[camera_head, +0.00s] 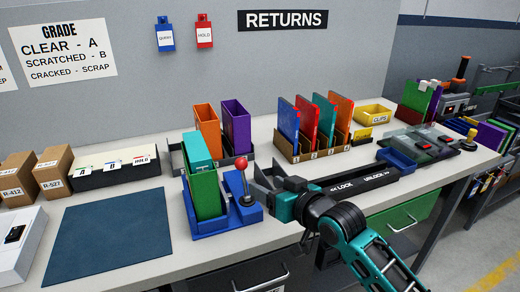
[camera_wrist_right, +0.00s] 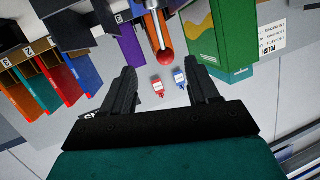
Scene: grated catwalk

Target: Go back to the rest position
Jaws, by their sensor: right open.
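My right gripper (camera_head: 268,182) reaches over the bench from the lower right, its arm crossing in front of the bench edge. Its jaws are open and empty. In the wrist view the two dark fingers (camera_wrist_right: 165,80) stand apart with a gap between them. The red ball of a lever (camera_head: 240,163) is just left of the gripper; the ball (camera_wrist_right: 165,58) also shows beyond the fingertips, apart from them. The lever rises from a blue base (camera_head: 245,214) beside a green box (camera_head: 204,193). My left gripper is not in view.
Orange and purple binders (camera_head: 236,125) stand behind the lever. Sorted folders (camera_head: 288,125) are at the back right. A black lock bar (camera_head: 362,183) lies right of the gripper. A dark blue mat (camera_head: 108,240) is clear at the left.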

